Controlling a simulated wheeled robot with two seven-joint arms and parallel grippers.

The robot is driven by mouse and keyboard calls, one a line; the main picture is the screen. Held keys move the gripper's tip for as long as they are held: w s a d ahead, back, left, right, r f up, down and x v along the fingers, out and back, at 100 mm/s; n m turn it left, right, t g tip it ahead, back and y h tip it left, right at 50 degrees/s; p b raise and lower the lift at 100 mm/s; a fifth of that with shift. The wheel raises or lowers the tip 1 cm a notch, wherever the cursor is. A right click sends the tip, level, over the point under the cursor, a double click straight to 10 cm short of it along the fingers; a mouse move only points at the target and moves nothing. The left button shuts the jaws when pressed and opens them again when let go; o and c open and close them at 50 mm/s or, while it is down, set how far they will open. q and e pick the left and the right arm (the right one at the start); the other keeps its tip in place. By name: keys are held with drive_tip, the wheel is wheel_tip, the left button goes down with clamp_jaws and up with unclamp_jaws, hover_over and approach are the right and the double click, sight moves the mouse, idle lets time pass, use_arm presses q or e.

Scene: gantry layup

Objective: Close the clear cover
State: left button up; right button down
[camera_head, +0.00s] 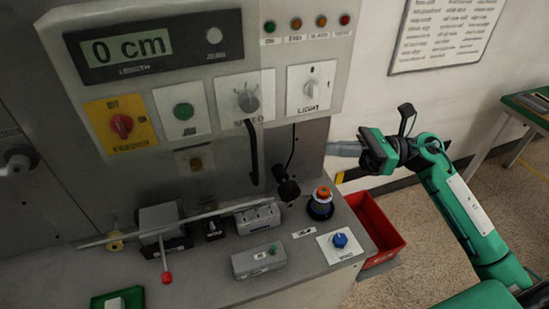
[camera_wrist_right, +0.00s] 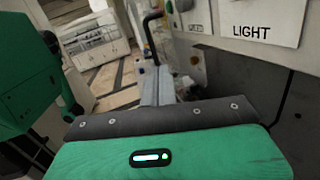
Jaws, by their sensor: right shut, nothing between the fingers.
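The clear cover (camera_head: 268,98) is hard to make out; a faint see-through band shows beside the SPEED knob, under the control panel. A curved black handle (camera_head: 252,152) hangs there and seems to belong to it; I cannot tell how far the cover stands open. My right gripper (camera_head: 343,149) is shut and empty, pointing left, to the right of the handle and apart from it. In the right wrist view its grey fingers (camera_wrist_right: 158,86) show, with a black curved bar (camera_wrist_right: 149,32) beyond them. My left gripper is not in view.
The control panel (camera_head: 210,60) overhangs the grey bench. The bench carries a red-tipped lever (camera_head: 166,277), an orange-topped button (camera_head: 322,198) and a blue knob (camera_head: 340,240). A red bin (camera_head: 378,232) stands at the bench's right side. Open floor lies further right.

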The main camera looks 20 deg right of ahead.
drive_tip(key=w+a+n+g+h+p, duration=0.1)
drive_tip(key=a+n+p, duration=0.1)
drive_tip(key=a+p, duration=0.7)
drive_tip(key=a, duration=0.4)
drive_tip(key=shift+w+f+g, duration=0.2)
drive_tip(key=shift+f+g, duration=0.1)
drive_tip(key=shift+g, duration=0.1)
